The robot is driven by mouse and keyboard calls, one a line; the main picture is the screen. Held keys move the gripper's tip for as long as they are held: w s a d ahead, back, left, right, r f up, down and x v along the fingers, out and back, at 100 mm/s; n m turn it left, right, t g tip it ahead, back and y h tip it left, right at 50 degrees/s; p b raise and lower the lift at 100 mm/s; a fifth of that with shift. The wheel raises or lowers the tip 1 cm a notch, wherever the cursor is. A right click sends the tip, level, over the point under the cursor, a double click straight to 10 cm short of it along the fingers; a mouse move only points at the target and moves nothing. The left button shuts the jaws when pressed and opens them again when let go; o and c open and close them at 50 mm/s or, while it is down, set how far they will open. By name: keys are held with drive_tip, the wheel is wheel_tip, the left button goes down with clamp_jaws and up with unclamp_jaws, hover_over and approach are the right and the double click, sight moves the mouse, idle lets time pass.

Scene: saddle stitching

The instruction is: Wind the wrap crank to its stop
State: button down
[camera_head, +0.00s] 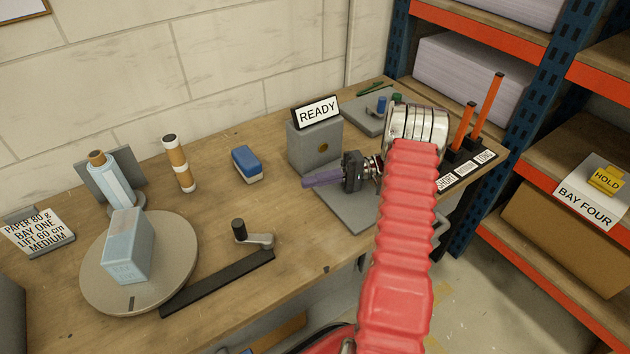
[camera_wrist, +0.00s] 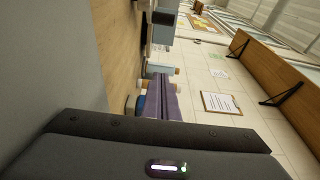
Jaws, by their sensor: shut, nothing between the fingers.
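The crank (camera_head: 253,237), a grey arm with an upright black knob, sits at the end of a black bar (camera_head: 215,285) on the bench. The bar runs to a round grey turntable (camera_head: 175,272), where a pale blue block (camera_head: 130,245) stands. My gripper (camera_head: 306,181) has purple fingers, shut and empty, pointing left above the bench. It is up and to the right of the crank in the head view, apart from it. The fingers also show in the wrist view (camera_wrist: 160,80). I cannot make out the crank there.
A grey box with a READY sign (camera_head: 318,112) stands just behind my fingers. A blue-and-white block (camera_head: 246,164), a banded cylinder (camera_head: 179,163) and a bottle (camera_head: 113,180) stand toward the wall. Orange posts (camera_head: 487,104) are at right. The bench between gripper and crank is clear.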

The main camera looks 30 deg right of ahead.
drive_tip(key=shift+d, duration=0.25)
drive_tip(key=shift+a+r, duration=0.1)
drive_tip(key=s+a+r+n+g+h, duration=0.1)
drive_tip(key=s+a+r+g+h, duration=0.15)
drive_tip(key=a+r, duration=0.4)
drive_tip(key=s+a+r+g+h, duration=0.25)
drive_tip(key=a+r+h, duration=0.2)
drive_tip(key=a, duration=0.35)
drive_tip(key=s+a+r+n+t+h, duration=0.1)
drive_tip(key=s+a+r+h, duration=0.3)
drive_tip(key=s, duration=0.4)
drive_tip(key=s+a+r+n+t+h, duration=0.1)
drive_tip(key=s+a+r+t+h, duration=0.3)
drive_tip(key=s, duration=0.4)
drive_tip(key=shift+s+a+r+t+h, duration=0.35)
drive_tip(key=shift+r+h, duration=0.25)
drive_tip(key=shift+h, duration=0.6)
